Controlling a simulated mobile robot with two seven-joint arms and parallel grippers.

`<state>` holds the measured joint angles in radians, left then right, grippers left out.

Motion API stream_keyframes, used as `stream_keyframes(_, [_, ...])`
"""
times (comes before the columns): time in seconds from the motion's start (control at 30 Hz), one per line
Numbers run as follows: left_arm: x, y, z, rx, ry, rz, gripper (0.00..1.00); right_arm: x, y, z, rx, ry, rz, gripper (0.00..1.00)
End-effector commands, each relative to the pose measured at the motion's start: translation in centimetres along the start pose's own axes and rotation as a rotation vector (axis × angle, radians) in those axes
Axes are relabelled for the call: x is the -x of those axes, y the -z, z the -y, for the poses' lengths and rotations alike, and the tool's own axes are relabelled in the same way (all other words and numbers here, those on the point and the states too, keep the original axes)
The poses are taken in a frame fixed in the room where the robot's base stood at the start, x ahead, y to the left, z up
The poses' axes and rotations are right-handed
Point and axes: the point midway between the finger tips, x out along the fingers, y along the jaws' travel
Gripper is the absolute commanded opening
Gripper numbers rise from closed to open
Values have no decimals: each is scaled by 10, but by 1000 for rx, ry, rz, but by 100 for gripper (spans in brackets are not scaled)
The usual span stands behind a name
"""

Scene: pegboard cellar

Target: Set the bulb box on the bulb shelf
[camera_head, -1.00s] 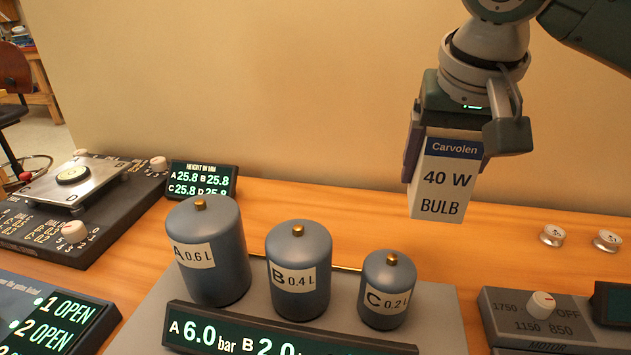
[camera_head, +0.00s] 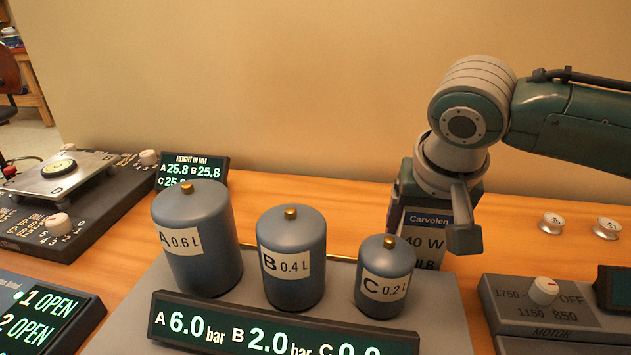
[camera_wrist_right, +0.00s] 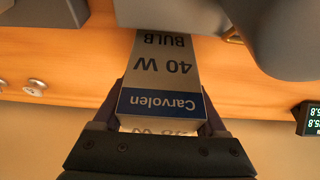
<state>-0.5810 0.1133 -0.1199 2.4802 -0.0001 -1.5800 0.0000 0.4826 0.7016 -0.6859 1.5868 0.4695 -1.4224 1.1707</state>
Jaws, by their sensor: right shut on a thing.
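The bulb box (camera_head: 425,233) is white with a blue "Carvolen" band and "40 W BULB" print. My right gripper (camera_head: 440,205) is shut on its upper part and holds it upright, low at the wooden bench behind the tank marked C. Whether its bottom touches the bench I cannot tell. In the right wrist view the box (camera_wrist_right: 165,70) sits between the two fingers of my right gripper (camera_wrist_right: 165,110), with its print upside down. No bulb shelf can be made out. My left gripper is not in view.
Tanks A (camera_head: 196,240), B (camera_head: 292,262) and C (camera_head: 384,280) stand on a grey base in front of the box. Two small round metal pieces (camera_head: 551,223) lie at the right. A motor panel (camera_head: 545,312) is at the front right. Bench (camera_head: 510,235) between is clear.

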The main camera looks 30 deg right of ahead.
Motion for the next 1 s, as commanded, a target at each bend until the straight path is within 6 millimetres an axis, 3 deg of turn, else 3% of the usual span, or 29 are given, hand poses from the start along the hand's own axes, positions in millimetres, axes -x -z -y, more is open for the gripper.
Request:
stream_keyframes(0.07, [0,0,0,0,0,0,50,-2,-1,0,-1,-1,1,18])
stream_keyframes(0.1, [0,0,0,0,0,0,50,-3,-1,0,-1,-1,1,76])
stream_keyframes(0.3, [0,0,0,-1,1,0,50,-2,-1,0,0,0,0,98])
stream_keyframes(0.67, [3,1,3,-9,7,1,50,7,1,1,1,2,-1,100])
stream_keyframes(1.0, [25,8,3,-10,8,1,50,80,2,1,0,4,-1,100])
